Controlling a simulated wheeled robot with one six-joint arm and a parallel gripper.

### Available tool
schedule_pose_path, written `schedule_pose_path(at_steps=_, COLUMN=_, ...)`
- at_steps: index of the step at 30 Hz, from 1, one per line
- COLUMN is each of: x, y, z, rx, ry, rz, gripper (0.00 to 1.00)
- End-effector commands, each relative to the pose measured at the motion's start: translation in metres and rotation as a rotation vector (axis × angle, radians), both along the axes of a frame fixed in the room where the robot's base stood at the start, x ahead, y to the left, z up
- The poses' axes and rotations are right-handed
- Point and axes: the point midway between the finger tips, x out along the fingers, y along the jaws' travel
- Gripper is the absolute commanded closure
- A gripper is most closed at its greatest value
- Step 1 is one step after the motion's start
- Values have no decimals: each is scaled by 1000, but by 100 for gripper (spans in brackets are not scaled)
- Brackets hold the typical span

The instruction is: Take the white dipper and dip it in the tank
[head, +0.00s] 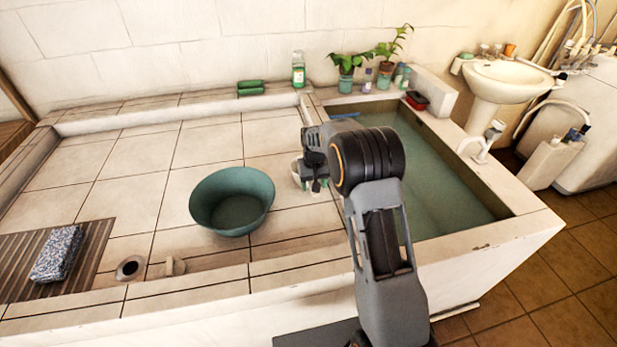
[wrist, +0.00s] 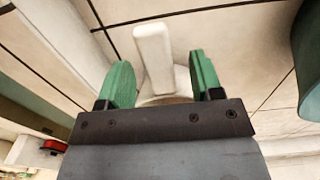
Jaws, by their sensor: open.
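The white dipper (head: 296,176) stands on the tiled ledge, mostly hidden behind my gripper in the head view. In the wrist view its upright handle (wrist: 153,55) shows between the green fingertips, with part of its round body behind the gripper's dark housing. My gripper (wrist: 162,80) is open, one finger on each side of the dipper, with gaps visible on both sides of the handle. In the head view my gripper (head: 314,184) points down at the dipper, left of the tank. The tank (head: 519,203) holds greenish water, and my arm crosses in front of its left part.
A green basin (head: 232,201) sits on the tiles to the left of the dipper. Potted plants (head: 347,74) and small bottles line the back rim, with a red item (head: 417,100) at the tank's corner. A white fitting (head: 484,144) stands on the tank's right rim.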

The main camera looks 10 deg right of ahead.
Motion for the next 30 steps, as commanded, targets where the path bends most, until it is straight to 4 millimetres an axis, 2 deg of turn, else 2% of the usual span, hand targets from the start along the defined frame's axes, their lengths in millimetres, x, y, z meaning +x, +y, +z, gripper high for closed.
schedule_pose_path(at_steps=3, x=-2, y=-1, z=-18, rx=0, ry=5, rz=0, gripper=40)
schedule_pose_path(at_steps=9, x=-2, y=-1, z=-38, rx=0, ry=2, rz=0, gripper=40)
schedule_pose_path(at_steps=19, x=-2, y=-1, z=-42, rx=0, ry=1, rz=0, gripper=41)
schedule_pose_path(at_steps=30, x=-2, y=-1, z=-41, rx=0, ry=0, rz=0, gripper=77)
